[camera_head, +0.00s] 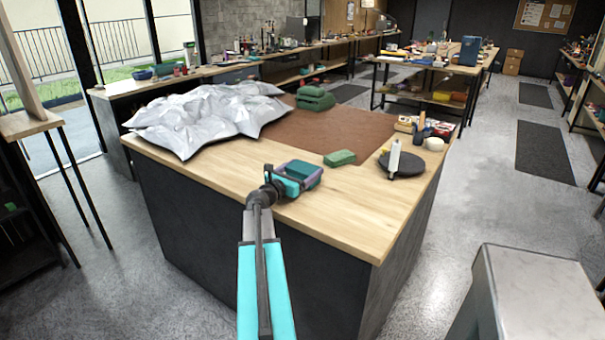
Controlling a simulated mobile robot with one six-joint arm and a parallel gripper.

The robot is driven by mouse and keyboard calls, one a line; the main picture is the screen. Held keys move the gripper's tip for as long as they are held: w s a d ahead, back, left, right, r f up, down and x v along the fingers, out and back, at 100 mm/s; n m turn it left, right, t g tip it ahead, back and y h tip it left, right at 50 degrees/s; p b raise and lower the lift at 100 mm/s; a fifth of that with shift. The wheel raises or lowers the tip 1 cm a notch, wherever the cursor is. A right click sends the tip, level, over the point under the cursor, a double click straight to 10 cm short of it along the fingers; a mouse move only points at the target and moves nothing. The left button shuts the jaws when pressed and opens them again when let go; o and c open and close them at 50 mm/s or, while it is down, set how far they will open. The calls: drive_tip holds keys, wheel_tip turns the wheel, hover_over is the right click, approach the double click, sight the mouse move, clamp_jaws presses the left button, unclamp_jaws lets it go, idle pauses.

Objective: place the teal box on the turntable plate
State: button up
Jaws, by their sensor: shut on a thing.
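My gripper (297,179) is at the front edge of the wooden workbench and is shut on the teal box (303,169), with purple-grey fingers along its sides. The box is over the bench's front part; I cannot tell whether it touches the top. The turntable plate (409,169) is a dark round disc on the right part of the bench, to the right of my gripper and apart from it. A white bottle-like object (394,156) stands upright at the plate's left side. The underside of the box is hidden.
A green block (340,158) lies between my gripper and the plate, on the edge of a brown mat (345,125). Green blocks (314,99) are stacked behind. A dark cup and white roll (434,144) stand behind the plate. The bench's front right is clear.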

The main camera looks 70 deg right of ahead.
wheel_tip(320, 180, up, 2)
drive_tip(key=shift+r, duration=0.2)
drive_tip(key=shift+s+a+r, duration=0.2)
drive_tip(key=s+a, duration=0.2)
drive_tip(key=s+a+b, duration=0.1)
drive_tip(key=s+a, duration=0.1)
drive_tip(key=a, duration=0.1)
drive_tip(key=s+a+r, duration=0.1)
drive_tip(key=s+a, duration=0.1)
drive_tip(key=a, duration=0.1)
drive_tip(key=shift+s+b, duration=0.35)
drive_tip(key=shift+d+r+p, duration=0.1)
drive_tip(key=shift+r+p, duration=0.05)
drive_tip(key=shift+p, duration=1.1)
drive_tip(key=p, duration=0.3)
drive_tip(key=shift+s, duration=0.25)
drive_tip(key=a+p, duration=0.1)
drive_tip(key=p, duration=0.4)
drive_tip(key=s+a+p, duration=0.1)
drive_tip(key=p, duration=0.4)
drive_tip(key=shift+r+p, duration=0.15)
drive_tip(key=shift+p, duration=0.2)
drive_tip(key=s+a+p, duration=0.1)
drive_tip(key=a+p, duration=0.1)
drive_tip(key=p, duration=0.1)
drive_tip(key=shift+s+p, duration=0.35)
drive_tip(key=shift+p, duration=0.05)
